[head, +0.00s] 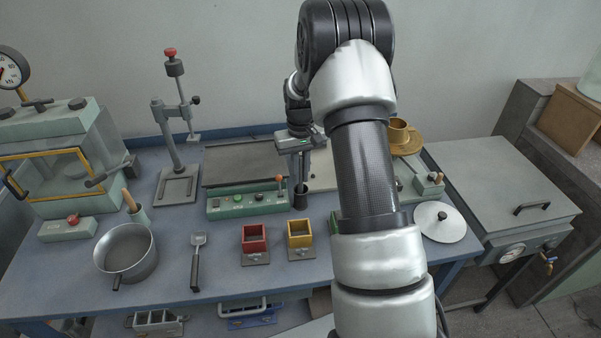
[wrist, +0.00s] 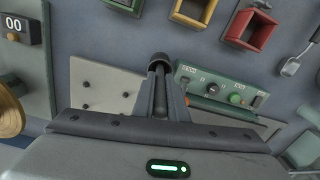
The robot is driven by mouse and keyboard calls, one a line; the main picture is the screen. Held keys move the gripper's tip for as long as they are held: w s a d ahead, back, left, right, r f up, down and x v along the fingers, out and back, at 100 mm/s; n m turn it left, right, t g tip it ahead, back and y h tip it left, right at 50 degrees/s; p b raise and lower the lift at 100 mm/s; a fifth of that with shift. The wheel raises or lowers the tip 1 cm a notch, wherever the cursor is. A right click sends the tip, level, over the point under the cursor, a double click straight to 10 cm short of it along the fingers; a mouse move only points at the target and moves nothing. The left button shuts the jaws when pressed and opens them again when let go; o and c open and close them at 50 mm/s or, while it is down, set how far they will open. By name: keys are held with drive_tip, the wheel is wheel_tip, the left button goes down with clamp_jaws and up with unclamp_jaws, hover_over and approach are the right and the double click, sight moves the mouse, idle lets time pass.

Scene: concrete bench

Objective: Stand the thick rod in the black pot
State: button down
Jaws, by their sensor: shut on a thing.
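My gripper (head: 300,180) points straight down at the middle of the bench, by the right end of the green control box. It is shut on the thick rod (wrist: 159,67), which is mostly hidden between the fingers. The black pot (head: 300,201) is a small dark cylinder directly below the fingertips. In the wrist view the pot (wrist: 160,57) shows as a dark round shape just beyond the fingertips. The rod's lower end is hidden, so I cannot tell how deep it is in the pot or whether it touches the bottom.
A green control box (head: 247,203) with an orange-topped lever is close on the left. Red (head: 255,240) and yellow (head: 301,234) square bins stand in front. A grey pan (head: 125,252), a scoop (head: 196,262) and a press stand (head: 177,186) are farther left. A round lid (head: 440,222) lies right.

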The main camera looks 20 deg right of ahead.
drive_tip(key=c, duration=1.7)
unclamp_jaws()
drive_tip(key=shift+r, duration=0.1)
wheel_tip(320, 180, up, 17)
drive_tip(key=shift+r+p, duration=0.15)
drive_tip(key=shift+p, duration=0.15)
drive_tip(key=s+a+r+t+p, duration=0.1)
drive_tip(key=s+a+r, duration=0.3)
drive_tip(key=s+r, duration=0.3)
drive_tip(key=s+a+r+t+p, duration=0.2)
drive_tip(key=s+a+r, duration=0.1)
drive_tip(key=s+r, duration=0.4)
drive_tip(key=s+a+t, duration=0.1)
drive_tip(key=s, duration=0.4)
drive_tip(key=s+a+p, duration=0.1)
drive_tip(key=s+a, duration=0.1)
drive_tip(key=s, duration=0.3)
drive_tip(key=s+a+t+p, duration=0.1)
drive_tip(key=s, duration=0.4)
drive_tip(key=shift+s+a+r+t, duration=0.2)
drive_tip(key=shift+s+a+t, duration=0.05)
drive_tip(key=shift+s+t, duration=0.1)
